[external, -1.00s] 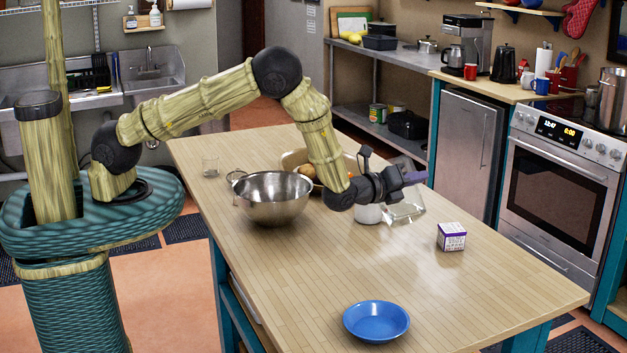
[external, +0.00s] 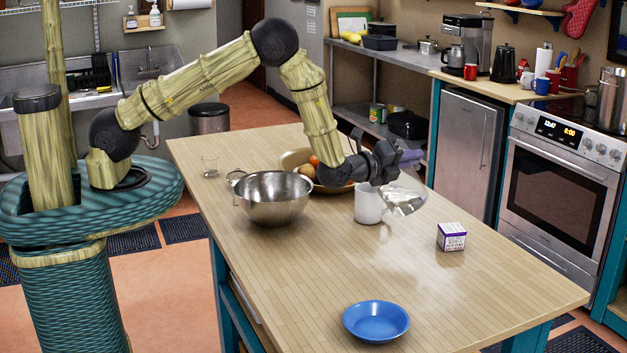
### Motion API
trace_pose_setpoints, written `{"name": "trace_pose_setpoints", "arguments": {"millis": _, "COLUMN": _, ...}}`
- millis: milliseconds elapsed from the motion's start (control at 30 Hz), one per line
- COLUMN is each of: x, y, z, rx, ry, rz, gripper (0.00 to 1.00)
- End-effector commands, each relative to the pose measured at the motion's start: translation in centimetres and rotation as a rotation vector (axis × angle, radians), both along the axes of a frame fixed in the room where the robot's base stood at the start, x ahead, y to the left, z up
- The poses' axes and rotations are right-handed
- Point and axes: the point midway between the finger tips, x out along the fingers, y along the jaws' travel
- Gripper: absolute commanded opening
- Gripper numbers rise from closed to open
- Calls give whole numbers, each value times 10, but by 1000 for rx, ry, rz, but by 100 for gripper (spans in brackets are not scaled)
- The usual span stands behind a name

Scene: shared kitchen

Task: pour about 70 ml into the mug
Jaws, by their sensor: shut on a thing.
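A white mug (external: 368,205) stands upright on the wooden table, to the right of the metal bowl. My gripper (external: 398,160) is shut on a clear glass pitcher (external: 408,194), above and to the right of the mug. The pitcher is tilted, and some clear liquid seems to show low in it. Its left side is close to the mug in the picture; I cannot tell whether they touch. No stream into the mug can be made out, and the inside of the mug is not visible.
A metal bowl (external: 274,198) and a tan bowl with food (external: 295,158) are left of the mug. A small box (external: 451,237) stands to the right. The front middle is clear.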

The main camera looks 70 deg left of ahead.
Motion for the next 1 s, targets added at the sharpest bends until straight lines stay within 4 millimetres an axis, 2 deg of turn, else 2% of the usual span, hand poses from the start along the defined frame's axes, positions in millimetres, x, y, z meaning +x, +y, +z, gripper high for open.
{"name": "trace_pose_setpoints", "arguments": {"millis": 533, "x": 0, "y": 11, "z": 14, "rx": -84, "ry": -8, "rz": 1, "gripper": 0}}
{"name": "trace_pose_setpoints", "arguments": {"millis": 1000, "x": 0, "y": 14, "z": 15, "rx": -106, "ry": -10, "rz": 0, "gripper": 0}}
